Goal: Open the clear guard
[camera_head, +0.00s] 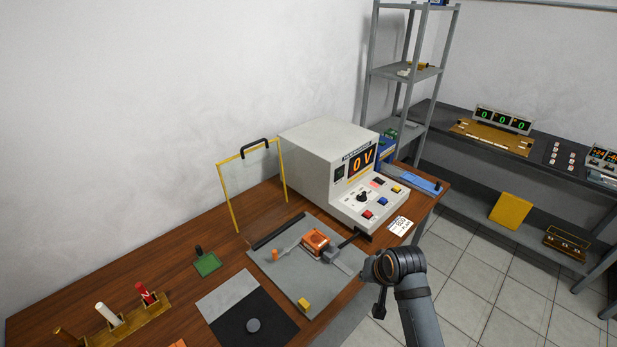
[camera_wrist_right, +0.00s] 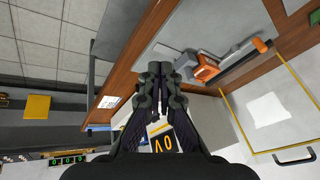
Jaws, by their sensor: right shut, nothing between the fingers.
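The clear guard (camera_head: 252,172) is a transparent panel in a yellow frame with a black handle (camera_head: 255,146) on its top edge. It stands upright at the back edge of a grey plate (camera_head: 280,262). In the right wrist view its yellow frame (camera_wrist_right: 240,132) and handle (camera_wrist_right: 294,158) show at the lower right. An orange device (camera_head: 316,241) sits on the plate, uncovered in front of the guard. My right gripper (camera_wrist_right: 162,72) is shut and empty, beside the table's right front edge, well apart from the guard. My left gripper is out of view.
A white power unit (camera_head: 325,160) reading 0 V stands right of the guard. A rack with red and white handled pieces (camera_head: 125,320), a green pad (camera_head: 207,264) and a grey and black mat (camera_head: 235,298) lie left. Shelves stand beyond at right.

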